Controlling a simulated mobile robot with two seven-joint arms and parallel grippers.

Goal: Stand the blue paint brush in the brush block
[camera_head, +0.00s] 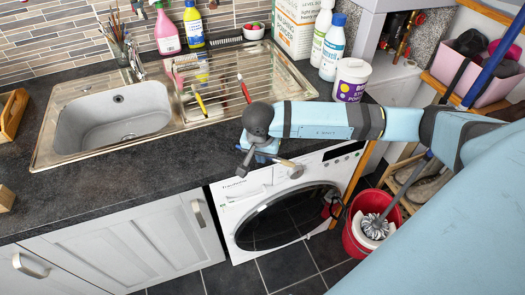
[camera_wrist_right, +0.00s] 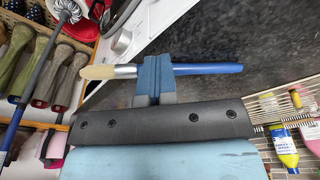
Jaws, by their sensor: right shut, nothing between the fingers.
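The blue paint brush (camera_wrist_right: 212,69) shows in the right wrist view, its pale bristles to the left and its blue handle to the right. In the head view its bristle end (camera_head: 297,171) sticks out past the worktop's front edge, above the washing machine. My right gripper (camera_head: 262,157) is over that edge at the brush. Its blue fingers (camera_wrist_right: 154,78) are shut and cross in front of the brush's middle in the wrist view, with nothing between them. They hide part of the brush. I cannot make out the brush block for sure. My left gripper is not in view.
A sink (camera_head: 112,115) and ridged drainer (camera_head: 275,75) lie behind, with a yellow tool (camera_head: 199,101) and a red tool (camera_head: 244,90) on the drainer. Bottles and a white tub (camera_head: 351,80) stand at the back. A red bucket (camera_head: 360,240) is on the floor. The front-left worktop is mostly clear.

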